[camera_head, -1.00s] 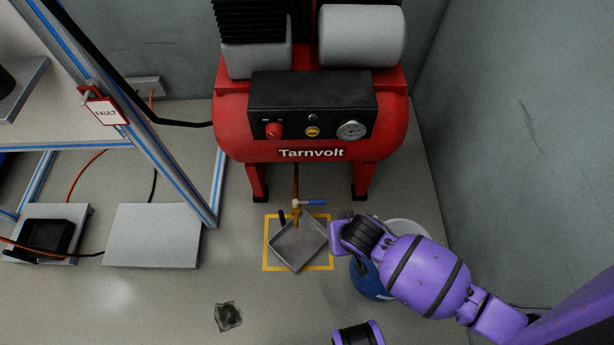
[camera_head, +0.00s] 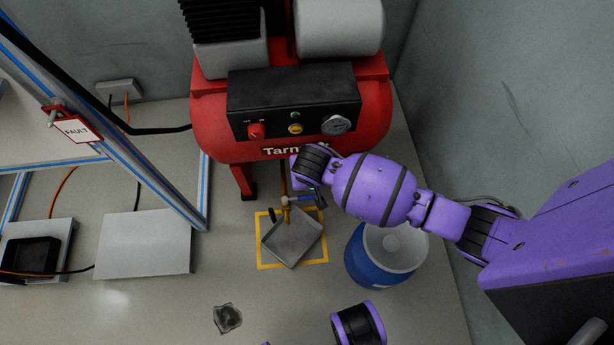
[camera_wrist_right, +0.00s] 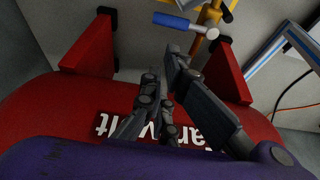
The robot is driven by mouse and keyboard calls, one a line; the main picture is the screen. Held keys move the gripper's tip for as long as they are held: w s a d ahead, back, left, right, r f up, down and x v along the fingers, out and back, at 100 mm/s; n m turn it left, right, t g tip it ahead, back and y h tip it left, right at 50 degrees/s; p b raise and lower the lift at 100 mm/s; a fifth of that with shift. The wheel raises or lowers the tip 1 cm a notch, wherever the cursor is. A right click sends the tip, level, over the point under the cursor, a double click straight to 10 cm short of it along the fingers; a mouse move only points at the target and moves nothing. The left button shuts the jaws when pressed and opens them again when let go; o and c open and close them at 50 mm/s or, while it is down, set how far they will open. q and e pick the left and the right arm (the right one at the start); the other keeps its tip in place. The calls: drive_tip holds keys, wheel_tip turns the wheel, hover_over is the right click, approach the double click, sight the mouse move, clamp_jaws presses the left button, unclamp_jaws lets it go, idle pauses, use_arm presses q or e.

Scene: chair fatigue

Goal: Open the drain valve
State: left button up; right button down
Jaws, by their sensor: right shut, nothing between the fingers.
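The drain valve (camera_head: 286,203) is a brass fitting under the red Tarnvolt compressor (camera_head: 210,125), above a grey square tray (camera_head: 291,240). Its blue handle (camera_head: 307,198) points right in the head view. In the right wrist view the blue handle (camera_wrist_right: 172,21) and brass body (camera_wrist_right: 205,14) are at the top. My right gripper (camera_wrist_right: 161,65) is shut and empty, its tips apart from the handle in that picture. In the head view my right gripper (camera_head: 312,186) is beside the valve, largely hidden by my wrist.
A blue drum (camera_head: 363,262) with a white top stands right of the tray. A yellow floor outline (camera_head: 325,250) surrounds the tray. A blue-striped frame (camera_head: 165,185) with a red-edged FAULT tag (camera_head: 75,129) stands left. A dark piece (camera_head: 228,318) lies on the floor in front.

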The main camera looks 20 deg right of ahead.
sight(301, 198)
drive_tip(key=b+x, duration=0.4)
drive_tip(key=x, duration=0.4)
drive_tip(key=shift+f, duration=0.1)
